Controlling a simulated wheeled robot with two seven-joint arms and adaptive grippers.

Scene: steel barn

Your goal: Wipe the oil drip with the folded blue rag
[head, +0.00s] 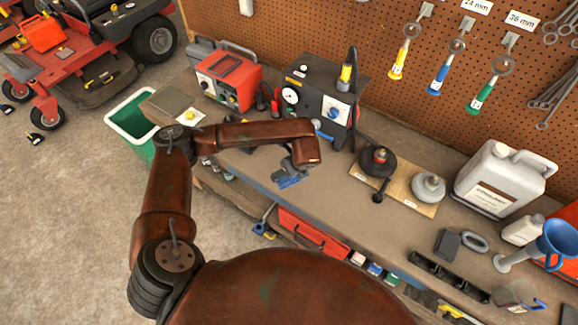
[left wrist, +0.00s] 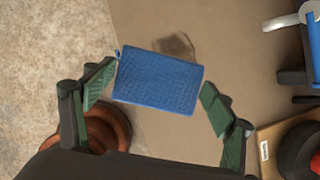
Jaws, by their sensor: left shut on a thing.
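The folded blue rag (left wrist: 157,82) lies between the green-padded fingers of my left gripper (left wrist: 160,88), which are shut on its two short ends. In the head view, my left gripper (head: 291,171) is at the front edge of the workbench, with the blue rag (head: 288,182) showing below it. A dark brown stain, the oil drip (left wrist: 177,43), shows on the bench top just beyond the rag's far edge, partly covered by the rag in this view. I cannot tell whether the rag touches the bench. The drip is not clear in the head view. My right gripper is not in view.
The workbench (head: 335,195) has bare room right of my left gripper. A board with two dark and grey round items (head: 399,182) stands further right. A black machine with a gauge (head: 318,100) and a red unit (head: 228,80) stand behind. A green bin (head: 133,120) is left.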

